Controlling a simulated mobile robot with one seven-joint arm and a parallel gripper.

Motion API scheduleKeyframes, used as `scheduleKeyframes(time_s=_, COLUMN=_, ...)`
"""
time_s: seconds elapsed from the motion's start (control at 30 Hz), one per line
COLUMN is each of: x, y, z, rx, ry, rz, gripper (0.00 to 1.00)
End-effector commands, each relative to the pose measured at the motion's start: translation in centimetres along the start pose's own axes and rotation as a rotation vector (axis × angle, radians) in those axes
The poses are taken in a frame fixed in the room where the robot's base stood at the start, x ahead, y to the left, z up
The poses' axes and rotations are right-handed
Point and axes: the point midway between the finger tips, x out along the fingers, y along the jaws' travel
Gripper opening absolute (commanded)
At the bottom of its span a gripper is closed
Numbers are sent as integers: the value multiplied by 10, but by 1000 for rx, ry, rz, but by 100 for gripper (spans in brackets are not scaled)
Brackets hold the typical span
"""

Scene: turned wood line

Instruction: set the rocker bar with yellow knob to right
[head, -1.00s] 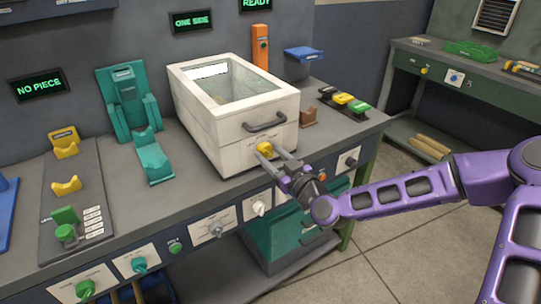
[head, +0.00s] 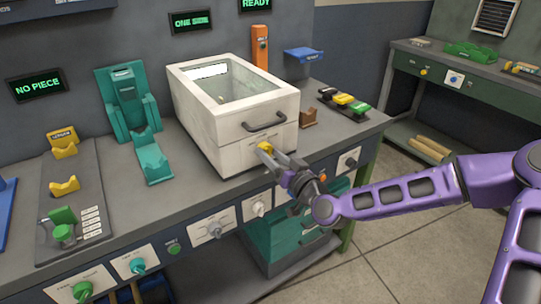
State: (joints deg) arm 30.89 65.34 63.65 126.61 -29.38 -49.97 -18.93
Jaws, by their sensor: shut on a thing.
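The yellow knob (head: 264,147) of the rocker bar is low on the front of the white glass-topped box (head: 229,131), below the box's dark handle. My gripper (head: 268,153) reaches in from the right, with its fingers shut on the yellow knob. The fingers and the small scale cover the bar itself, so I cannot tell which way it is tilted.
A dark handle (head: 265,122) juts out just above my gripper. An orange knob (head: 321,176) and a white knob (head: 258,208) are on the bench front close to my wrist. A small brown block (head: 309,117) stands right of the box.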

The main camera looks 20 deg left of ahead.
Motion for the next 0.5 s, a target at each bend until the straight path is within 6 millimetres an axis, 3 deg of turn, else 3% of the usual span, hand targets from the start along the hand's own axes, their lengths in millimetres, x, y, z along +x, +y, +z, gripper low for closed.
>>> scheduleKeyframes(time_s=0.5, x=0, y=1, z=1, rx=260, ry=-1, rz=0, gripper=0)
